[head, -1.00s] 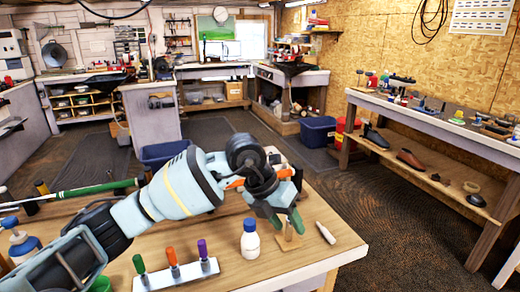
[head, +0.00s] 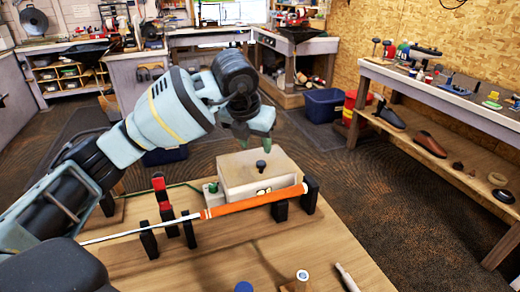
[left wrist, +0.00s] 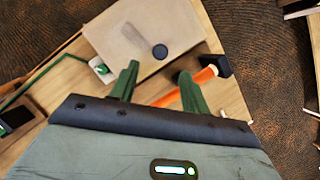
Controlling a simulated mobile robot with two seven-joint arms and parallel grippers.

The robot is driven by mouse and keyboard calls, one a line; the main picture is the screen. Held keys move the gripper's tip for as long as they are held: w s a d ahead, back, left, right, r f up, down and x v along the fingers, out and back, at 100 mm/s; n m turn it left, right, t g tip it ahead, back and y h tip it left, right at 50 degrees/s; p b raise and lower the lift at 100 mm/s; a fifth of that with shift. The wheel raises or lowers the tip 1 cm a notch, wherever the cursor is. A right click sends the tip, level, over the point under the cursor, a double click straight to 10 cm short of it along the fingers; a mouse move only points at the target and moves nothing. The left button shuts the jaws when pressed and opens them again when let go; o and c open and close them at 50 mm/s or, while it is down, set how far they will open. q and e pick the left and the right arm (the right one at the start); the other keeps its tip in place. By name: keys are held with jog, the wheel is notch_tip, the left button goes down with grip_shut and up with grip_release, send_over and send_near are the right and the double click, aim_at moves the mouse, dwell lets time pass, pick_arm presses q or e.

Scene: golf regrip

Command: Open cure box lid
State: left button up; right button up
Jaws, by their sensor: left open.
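The cure box (head: 240,192) is a beige box on the workbench, and its lid (head: 285,172) lies flat on top, shut. A black knob (head: 261,165) stands on the lid; it also shows in the left wrist view (left wrist: 160,51). My left gripper (head: 252,142) is open and empty, with green fingers, above and behind the box in the head view. In the left wrist view the fingers (left wrist: 158,85) are spread apart, with the knob beyond the gap between them. The knob is not between the fingertips. My right gripper is not in view.
A golf club with an orange grip (head: 255,202) lies across several black stands in front of the box. A small green-buttoned unit (head: 211,190) sits at the box's left side. A blue cap (head: 243,287) and a white bottle top (head: 302,275) show at the front.

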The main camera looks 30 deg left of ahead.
aim_at(261, 163)
pick_arm(q)
jog(key=x, duration=0.7)
jog(key=shift+f, duration=0.25)
jog(key=shift+c, duration=0.5)
grip_shut()
